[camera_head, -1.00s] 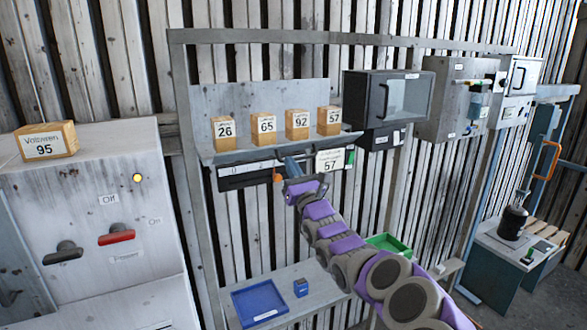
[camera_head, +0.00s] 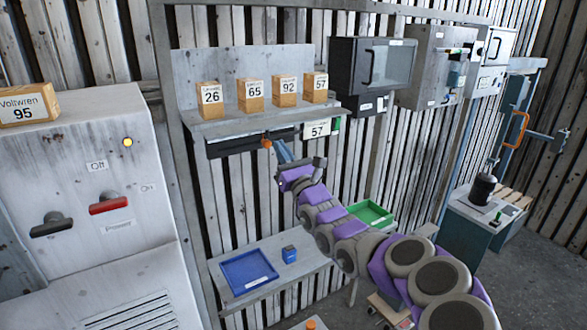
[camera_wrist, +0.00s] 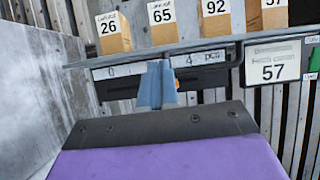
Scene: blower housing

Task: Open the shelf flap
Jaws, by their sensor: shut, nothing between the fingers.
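A grey shelf (camera_head: 245,121) on a wall frame carries wooden blocks marked 26, 65, 92 and 57. Under its front edge runs a dark strip (camera_head: 235,146), which the wrist view shows with a white scale (camera_wrist: 113,72) reading 0 and 4 pcs. A small orange knob (camera_head: 266,143) sits on the strip; in the wrist view it is mostly hidden behind my fingers. I cannot tell which part is the flap. My gripper (camera_head: 280,147) is shut and empty, just right of the knob. Its blue-grey fingers (camera_wrist: 157,85) overlap the scale in the wrist view; contact cannot be told.
A white 57 card (camera_head: 317,129) hangs right of the strip. A black glass-fronted box (camera_head: 372,75) is mounted further right. Below are a blue tray (camera_head: 249,271), a small blue box (camera_head: 289,254) and a green bin (camera_head: 371,214). A grey cabinet with switches (camera_head: 85,165) stands left.

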